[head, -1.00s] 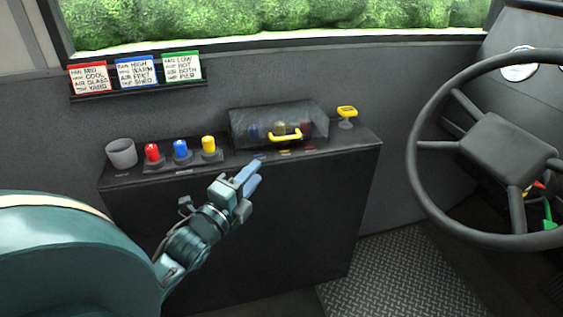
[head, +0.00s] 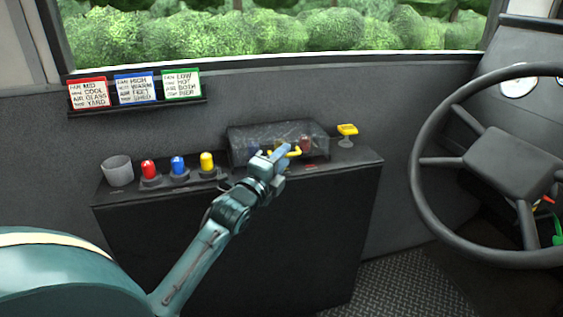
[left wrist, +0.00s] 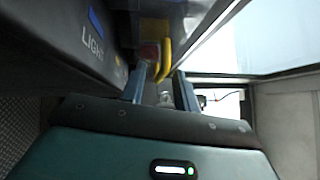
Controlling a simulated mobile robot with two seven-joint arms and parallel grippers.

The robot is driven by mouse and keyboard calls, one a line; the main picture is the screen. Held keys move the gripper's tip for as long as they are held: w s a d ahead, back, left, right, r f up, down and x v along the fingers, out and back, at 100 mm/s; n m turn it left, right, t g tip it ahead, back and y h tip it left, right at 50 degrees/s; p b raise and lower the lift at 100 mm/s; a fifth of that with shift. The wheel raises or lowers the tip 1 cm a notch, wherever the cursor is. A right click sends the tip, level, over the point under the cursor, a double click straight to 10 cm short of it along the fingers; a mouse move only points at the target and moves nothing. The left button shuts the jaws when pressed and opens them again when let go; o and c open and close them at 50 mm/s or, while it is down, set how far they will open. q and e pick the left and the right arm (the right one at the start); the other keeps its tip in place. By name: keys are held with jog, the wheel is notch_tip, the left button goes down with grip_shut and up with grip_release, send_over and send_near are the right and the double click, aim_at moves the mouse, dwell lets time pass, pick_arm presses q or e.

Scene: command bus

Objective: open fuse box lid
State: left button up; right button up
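The fuse box (head: 320,136) has a dark see-through lid and sits shut on top of the black console. Its yellow handle (head: 296,152) is on the front of the lid, partly hidden behind my gripper. My left gripper (head: 276,157) is at the handle's left part in the head view. In the left wrist view the fingers (left wrist: 160,88) stand apart, and the yellow handle (left wrist: 163,62) shows just beyond and between their tips. It does not look gripped. Coloured fuses inside the box are mostly hidden. My right gripper is not in view.
A grey cup (head: 117,171) and red (head: 149,170), blue (head: 178,166) and yellow (head: 207,163) knobs stand left of the box on the console (head: 240,235). A yellow-topped piece (head: 347,135) stands to its right. The steering wheel (head: 425,160) is at right.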

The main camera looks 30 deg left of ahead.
pick_arm(q)
jog(key=shift+c, duration=0.4)
grip_shut()
